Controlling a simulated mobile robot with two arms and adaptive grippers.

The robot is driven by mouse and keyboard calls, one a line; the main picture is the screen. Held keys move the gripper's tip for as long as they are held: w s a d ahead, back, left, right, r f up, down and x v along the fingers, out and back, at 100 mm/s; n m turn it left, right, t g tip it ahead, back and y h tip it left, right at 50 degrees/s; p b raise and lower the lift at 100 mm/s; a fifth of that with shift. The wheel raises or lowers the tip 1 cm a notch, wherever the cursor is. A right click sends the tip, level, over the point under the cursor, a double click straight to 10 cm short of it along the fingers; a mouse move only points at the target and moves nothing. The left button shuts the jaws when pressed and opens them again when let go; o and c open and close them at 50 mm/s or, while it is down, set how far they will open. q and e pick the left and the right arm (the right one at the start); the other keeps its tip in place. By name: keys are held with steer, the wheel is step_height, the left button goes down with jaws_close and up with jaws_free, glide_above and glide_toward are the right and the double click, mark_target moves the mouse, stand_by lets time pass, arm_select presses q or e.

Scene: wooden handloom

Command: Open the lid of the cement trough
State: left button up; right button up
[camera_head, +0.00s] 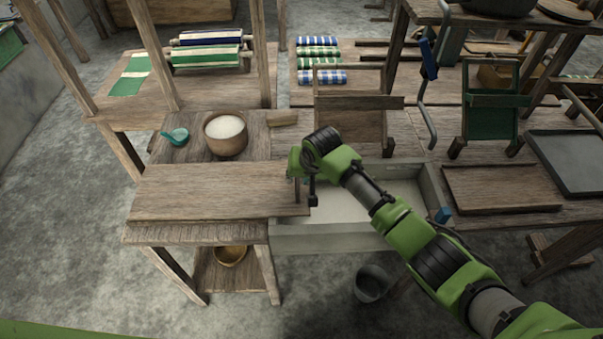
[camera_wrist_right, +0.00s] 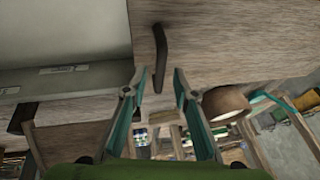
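The cement trough (camera_head: 355,237) is a pale grey box set in the table, and most of its inside shows, light grey. The lid (camera_head: 215,190) is a flat wooden board lying left of the opening, its right end over the trough's left end. In the right wrist view the lid (camera_wrist_right: 235,50) has a dark upright handle (camera_wrist_right: 160,50), with the grey trough (camera_wrist_right: 60,80) beside it. My right gripper (camera_wrist_right: 159,72) is open, its fingertips on either side of the handle with visible gaps. In the head view the right gripper (camera_head: 302,178) is at the lid's right end, partly hidden by its wrist. My left gripper is not in view.
A wooden bowl (camera_head: 227,140) of white material and a teal scoop (camera_head: 176,136) stand behind the lid. A wooden stand (camera_head: 350,125) is behind the trough. A wooden board (camera_head: 500,188) and dark tray (camera_head: 570,160) lie right. A bucket (camera_head: 372,283) stands below.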

steer(key=v, duration=1.1)
steer(key=shift+r, duration=0.3)
steer(key=shift+s+d, duration=0.1)
steer(key=s+d+f+n+h, duration=0.1)
steer(key=s+d+f, duration=0.3)
steer(key=s+d, duration=0.45)
steer(key=s+d+f+g, duration=0.1)
steer(key=s+d+f, duration=0.35)
steer(key=s, duration=0.75)
steer(key=s+d+f+n+h, duration=0.1)
steer(key=s+d+f, duration=0.1)
steer(key=s+d, duration=0.75)
step_height(320, 180, down, 28)
steer(key=s+a+g+b, duration=0.1)
steer(key=s+a+b, duration=0.1)
steer(key=s+b, duration=0.1)
steer(key=s+d+f+g+b, duration=0.1)
steer(key=s+d+f+b, duration=0.1)
steer(key=s+f, duration=1.5)
step_height(320, 180, down, 2)
steer(key=shift+d+f, duration=0.15)
steer(key=shift+d, duration=0.6)
